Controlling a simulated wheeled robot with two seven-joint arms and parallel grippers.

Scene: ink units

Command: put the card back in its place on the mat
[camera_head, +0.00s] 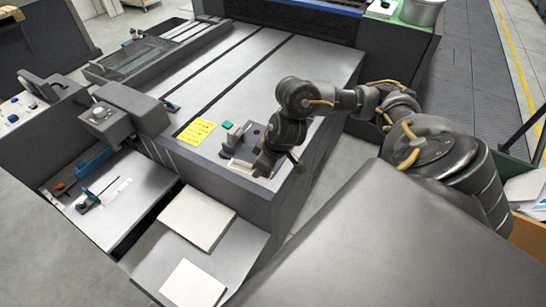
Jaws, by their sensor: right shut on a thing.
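My right arm comes in from the right, and its gripper (269,164) points down at the front right corner of the light grey machine top. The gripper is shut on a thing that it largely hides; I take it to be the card. A thin pale flat piece (241,165) shows just left of the fingers, low over the surface. Whether the pale piece touches the mat cannot be told. My left gripper is not in view.
A yellow sheet (197,131) lies left of the mat. White paper stacks (197,217) and (193,285) lie on the lower front shelf. A grey device (108,120) stands at the left. The machine top behind the mat is mostly clear.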

